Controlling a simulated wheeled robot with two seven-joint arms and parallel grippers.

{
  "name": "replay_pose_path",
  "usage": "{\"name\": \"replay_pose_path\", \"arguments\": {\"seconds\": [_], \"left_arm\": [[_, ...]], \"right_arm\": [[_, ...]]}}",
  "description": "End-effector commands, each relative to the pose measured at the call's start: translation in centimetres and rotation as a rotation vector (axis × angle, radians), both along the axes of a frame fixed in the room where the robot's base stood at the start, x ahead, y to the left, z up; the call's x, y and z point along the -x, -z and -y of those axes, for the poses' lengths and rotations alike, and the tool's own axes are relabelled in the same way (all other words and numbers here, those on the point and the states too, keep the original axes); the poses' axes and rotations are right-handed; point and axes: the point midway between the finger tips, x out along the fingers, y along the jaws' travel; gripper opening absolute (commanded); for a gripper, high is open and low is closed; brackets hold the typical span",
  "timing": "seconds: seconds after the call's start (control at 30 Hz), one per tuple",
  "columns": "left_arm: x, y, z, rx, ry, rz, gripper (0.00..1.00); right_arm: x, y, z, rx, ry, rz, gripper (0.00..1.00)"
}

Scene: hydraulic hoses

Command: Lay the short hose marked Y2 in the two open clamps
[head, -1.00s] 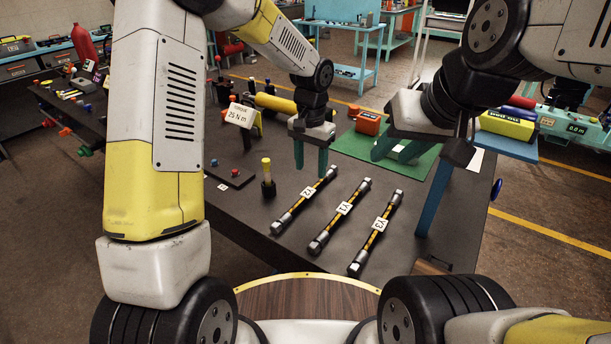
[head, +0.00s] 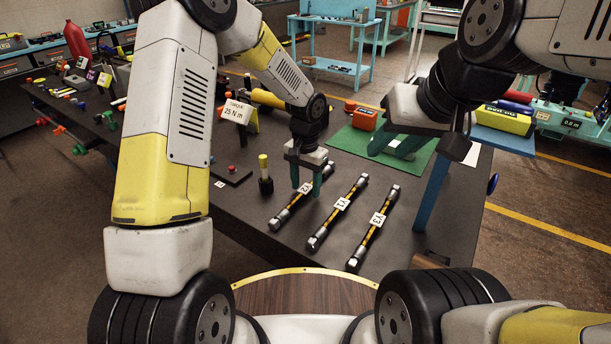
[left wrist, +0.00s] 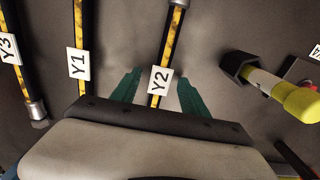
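The short hose marked Y2 (head: 284,217) is the leftmost of three black-and-yellow hoses lying on the dark table, with metal end fittings and a white tag. In the left wrist view its tag (left wrist: 160,80) and yellow stripe lie between my green fingers. My left gripper (head: 307,180) is open, pointing down over the tagged part of Y2, one finger on either side. I cannot tell whether the fingers touch it. My right gripper (head: 396,146) appears open and empty, above the green mat. I cannot make out the two open clamps clearly.
Hoses Y1 (head: 328,224) and Y3 (head: 368,243) lie to the right of Y2. A yellow-topped tool in a black holder (head: 265,178) stands just left. A 25 N m sign (head: 237,112) stands further back.

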Motion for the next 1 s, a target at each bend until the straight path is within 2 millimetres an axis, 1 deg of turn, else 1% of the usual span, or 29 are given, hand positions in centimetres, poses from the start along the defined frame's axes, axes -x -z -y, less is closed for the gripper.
{"name": "replay_pose_path", "arguments": {"seconds": [0.03, 0.1, 0.17, 0.2, 0.23, 0.27, 0.6, 0.73, 0.87, 1.0], "left_arm": [[0.0, 0.0, 0.0, 0.0, 0.0, 0.0, 0.43], [0.0, 0.0, 0.0, 0.0, 0.0, 0.0, 0.29], [0.0, 0.0, 0.0, 0.0, 0.0, 0.0, 0.17], [0.0, 0.0, 0.0, 0.0, 0.0, 0.0, 0.1], [0.0, 0.0, 0.0, 0.0, 0.0, 0.0, 0.04], [0.0, 0.0, 0.0, 0.0, 0.0, 0.0, 0.0], [0.0, -0.1, 0.0, 0.001, 0.0, 0.001, 0.0], [0.0, -0.5, 0.0, 0.0, -0.001, 0.001, 0.0], [-0.1, -1.7, 0.0, 0.001, -0.002, 0.004, 0.0], [-0.1, -3.8, 0.0, 0.001, -0.002, 0.005, 0.0]], "right_arm": [[0.0, 0.0, 0.0, 0.0, 0.0, 0.0, 0.36], [0.0, 0.0, 0.0, 0.0, 0.0, 0.0, 0.36], [0.0, 0.0, 0.0, 0.0, 0.0, 0.0, 0.36], [0.0, 0.0, 0.0, 0.0, 0.0, 0.0, 0.36], [0.0, 0.0, 0.0, 0.0, 0.0, 0.0, 0.36], [0.0, 0.0, 0.0, 0.0, 0.0, 0.0, 0.36], [0.0, 0.0, 0.0, 0.0, 0.0, 0.0, 0.36], [0.0, 0.0, 0.0, 0.0, 0.0, 0.0, 0.36], [0.0, 0.0, 0.0, 0.0, 0.0, 0.0, 0.36], [0.0, 0.0, 0.0, 0.0, 0.0, 0.0, 0.36]]}}
